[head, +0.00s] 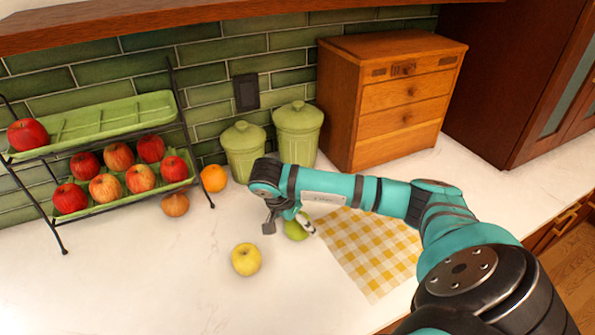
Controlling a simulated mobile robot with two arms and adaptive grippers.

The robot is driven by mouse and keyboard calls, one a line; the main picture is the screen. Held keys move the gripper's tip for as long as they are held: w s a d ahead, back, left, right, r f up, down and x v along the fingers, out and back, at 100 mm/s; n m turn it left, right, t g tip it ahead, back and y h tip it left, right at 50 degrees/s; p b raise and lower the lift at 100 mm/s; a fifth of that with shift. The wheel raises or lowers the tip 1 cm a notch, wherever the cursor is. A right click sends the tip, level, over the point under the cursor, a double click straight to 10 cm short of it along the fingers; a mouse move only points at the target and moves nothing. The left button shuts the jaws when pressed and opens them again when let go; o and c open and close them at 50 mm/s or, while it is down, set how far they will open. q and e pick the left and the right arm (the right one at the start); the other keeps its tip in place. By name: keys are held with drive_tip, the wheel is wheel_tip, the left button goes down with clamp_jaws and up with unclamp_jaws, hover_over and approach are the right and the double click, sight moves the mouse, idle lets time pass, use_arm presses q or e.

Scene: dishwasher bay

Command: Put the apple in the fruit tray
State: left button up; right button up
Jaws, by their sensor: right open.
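A yellow apple (246,259) stands on the white counter, left of and nearer than my right gripper. A green fruit (295,231), perhaps an apple or pear, lies under my right gripper (287,224) and shows between its fingers. That gripper is open and points down; I cannot tell whether its fingers touch the fruit. The fruit tray is a black wire rack with two green trays at the left. The upper tray (110,122) has one red apple (27,134) at its left end. The lower tray (104,206) holds several red apples (107,187). My left gripper is out of view.
An orange (213,178) and an onion (175,203) lie beside the rack. Two green lidded canisters (298,131) and a wooden drawer box (390,100) stand along the back. A yellow checked cloth (368,247) lies right of the green fruit. The front-left counter (130,285) is clear.

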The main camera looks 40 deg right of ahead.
drive_tip(key=shift+x, duration=1)
drive_tip(key=c, duration=1.5)
drive_tip(key=shift+o, duration=0.2)
drive_tip(key=shift+r, duration=0.5)
wheel_tip(320, 180, up, 2)
drive_tip(key=shift+r+b, duration=0.1)
drive_tip(key=shift+b, duration=0.85)
drive_tip(key=s+b, duration=0.1)
drive_tip(key=s, duration=0.4)
drive_tip(key=s+r+b, duration=0.1)
drive_tip(key=s+b, duration=0.1)
drive_tip(key=s, duration=0.3)
drive_tip(key=s+b, duration=0.2)
drive_tip(key=s, duration=0.3)
drive_tip(key=shift+s+a+r, duration=0.25)
drive_tip(key=shift+a+r, duration=0.1)
drive_tip(key=shift+a, duration=0.05)
drive_tip(key=shift+s+r, duration=0.1)
drive_tip(key=shift+s, duration=0.2)
